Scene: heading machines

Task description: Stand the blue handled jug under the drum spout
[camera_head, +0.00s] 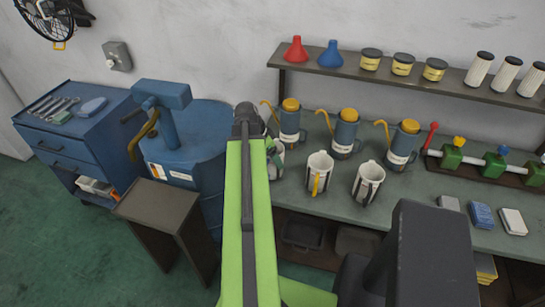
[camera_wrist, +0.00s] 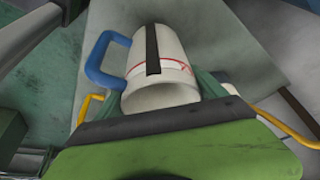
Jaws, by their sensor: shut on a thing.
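The blue handled jug (camera_wrist: 165,75) is white with a red line, a dark stripe and a blue handle (camera_wrist: 103,60) on its left in the wrist view. My gripper (camera_wrist: 161,92) is shut on its body. In the head view, my gripper (camera_head: 273,155) is at the bench's left end, mostly hidden by my green arm, and only a sliver of the jug shows. The blue drum (camera_head: 185,160) stands left of my arm with a pump on top. A brownish-yellow curved spout (camera_head: 143,135) hangs at its left front. A dark stand (camera_head: 158,205) is in front of the drum.
A yellow-handled jug (camera_head: 318,175) and a black-handled jug (camera_head: 367,183) stand on the green bench (camera_head: 430,210), close right of my gripper. Several spouted oil cans (camera_head: 345,135) stand behind them. A blue tool cabinet (camera_head: 70,140) is left of the drum. The stand's top looks empty.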

